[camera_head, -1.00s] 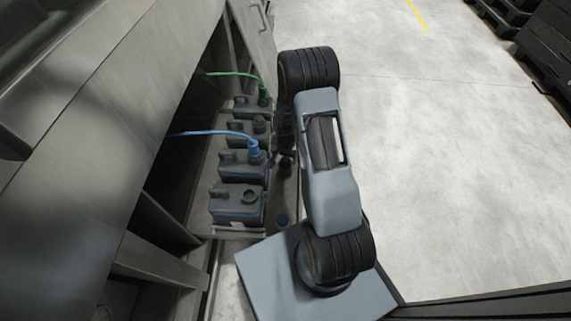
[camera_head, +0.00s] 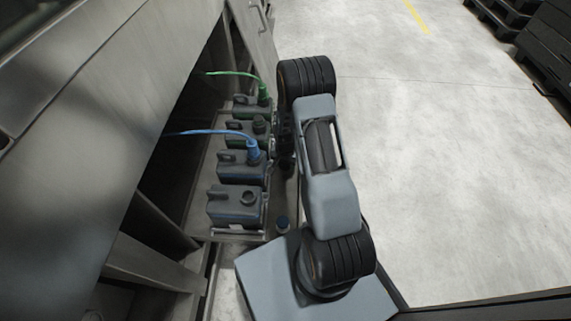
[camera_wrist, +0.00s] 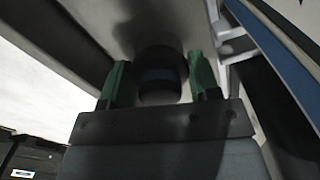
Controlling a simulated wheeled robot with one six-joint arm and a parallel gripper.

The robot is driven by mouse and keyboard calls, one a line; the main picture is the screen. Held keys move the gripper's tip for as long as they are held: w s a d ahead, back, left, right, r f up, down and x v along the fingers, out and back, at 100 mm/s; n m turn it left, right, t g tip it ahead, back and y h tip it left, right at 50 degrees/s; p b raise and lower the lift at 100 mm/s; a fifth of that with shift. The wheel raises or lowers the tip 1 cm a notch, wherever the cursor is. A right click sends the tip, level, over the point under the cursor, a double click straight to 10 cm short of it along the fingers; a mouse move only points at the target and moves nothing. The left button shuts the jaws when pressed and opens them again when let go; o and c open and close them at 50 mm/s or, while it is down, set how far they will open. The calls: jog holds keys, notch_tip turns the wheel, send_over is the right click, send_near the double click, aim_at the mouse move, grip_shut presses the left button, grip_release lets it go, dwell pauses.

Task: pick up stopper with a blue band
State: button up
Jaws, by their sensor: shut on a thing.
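The stopper (camera_wrist: 160,76) is a dark round piece with a blue band, seen in the wrist view between the green fingertips of my gripper (camera_wrist: 158,82). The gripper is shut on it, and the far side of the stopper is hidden. In the head view my gripper (camera_head: 285,150) hangs beside the canisters, mostly hidden behind my arm, and the held stopper cannot be made out. A second small dark cap with a bluish tint (camera_head: 283,224) stands lower down, beside the nearest canister.
A row of dark canisters stands on a shelf under the grey machine (camera_head: 100,110). The nearest canister (camera_head: 235,207) has no hose. The one behind it has a blue hose (camera_head: 215,132), and a far one has a green hose (camera_head: 235,74). Open floor (camera_head: 440,170) lies to the right.

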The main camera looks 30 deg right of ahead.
jog(key=shift+r+p, duration=0.35)
jog(key=shift+r, duration=0.15)
notch_tip(320, 180, up, 2)
jog(key=shift+r+p, duration=0.2)
jog(key=shift+p, duration=0.6)
jog(key=s+r+p, duration=0.2)
jog(key=s+r, duration=0.1)
jog(key=s, duration=0.1)
jog(key=s+a+r+p, duration=0.1)
jog(key=s+r+p, duration=0.1)
jog(key=s, duration=0.3)
jog(key=s+a+r+p, duration=0.1)
jog(key=s+r+p, duration=0.1)
jog(key=s+r, duration=0.3)
jog(key=shift+a, duration=0.25)
jog(key=shift+w+r+p, duration=0.1)
jog(key=shift+r+p, duration=2)
jog(key=shift+r, duration=0.3)
jog(key=shift+r+p, duration=1.7)
jog(key=shift+r, duration=0.2)
